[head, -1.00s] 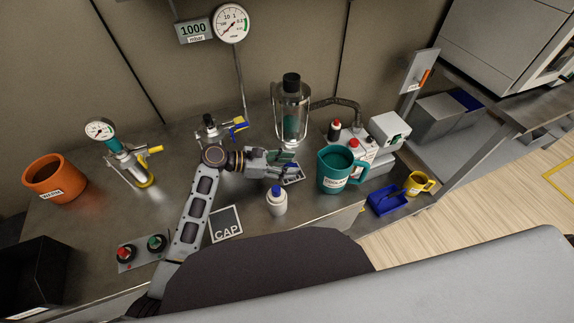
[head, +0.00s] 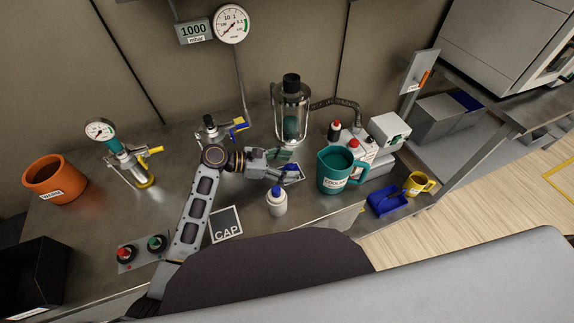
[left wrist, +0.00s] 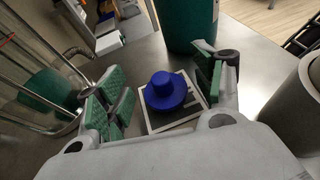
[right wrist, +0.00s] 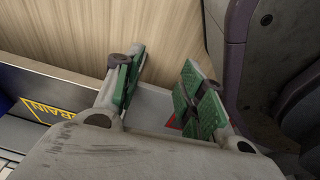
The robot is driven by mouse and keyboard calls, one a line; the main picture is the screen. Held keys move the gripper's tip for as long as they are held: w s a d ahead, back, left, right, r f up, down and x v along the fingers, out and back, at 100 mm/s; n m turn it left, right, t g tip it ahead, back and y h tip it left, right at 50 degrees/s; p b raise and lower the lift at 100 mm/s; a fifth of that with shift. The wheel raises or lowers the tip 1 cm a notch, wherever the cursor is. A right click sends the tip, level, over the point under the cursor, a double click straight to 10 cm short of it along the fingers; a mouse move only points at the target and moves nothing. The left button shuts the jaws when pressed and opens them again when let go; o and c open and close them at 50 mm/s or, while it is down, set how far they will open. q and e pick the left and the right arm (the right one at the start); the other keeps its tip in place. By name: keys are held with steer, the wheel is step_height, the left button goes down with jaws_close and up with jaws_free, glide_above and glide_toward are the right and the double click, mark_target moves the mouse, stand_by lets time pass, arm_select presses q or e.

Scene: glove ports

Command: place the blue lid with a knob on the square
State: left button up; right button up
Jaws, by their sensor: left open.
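The blue lid with a knob (left wrist: 166,92) lies knob up on a dark square with a white border (left wrist: 150,124) in the left wrist view. My left gripper (left wrist: 160,88) is open, with its green-padded fingers apart on either side of the lid in that view. In the head view my left gripper (head: 284,165) is over this square (head: 296,177), and its fingers largely hide the lid. Another dark square, marked CAP (head: 226,225), lies bare nearer the front. My right gripper (right wrist: 160,85) is open and empty.
A white bottle with a blue cap (head: 277,205) stands just in front of my left gripper. A teal jug (head: 335,172) stands to its right, and a glass vessel (head: 291,115) behind it. A valve with a yellow handle (head: 135,165) and an orange pot (head: 55,180) are at left.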

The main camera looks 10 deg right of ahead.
arm_select(q)
steer(key=shift+a+r, duration=0.2)
steer(key=shift+a, duration=0.3)
steer(key=v, duration=0.4)
steer(key=shift+a+r+p, duration=0.1)
steer(key=shift+a+p, duration=0.1)
steer(key=shift+p, duration=0.2)
steer(key=v, duration=0.5)
steer(key=shift+a+p, duration=0.2)
steer(key=shift+p, duration=0.1)
steer(key=shift+a+r, duration=0.25)
steer(key=shift+a, duration=0.2)
arm_select(e)
steer(key=s, duration=0.2)
steer(key=s+d, duration=0.1)
steer(key=shift+s+f, duration=0.25)
steer(key=shift+f, duration=0.15)
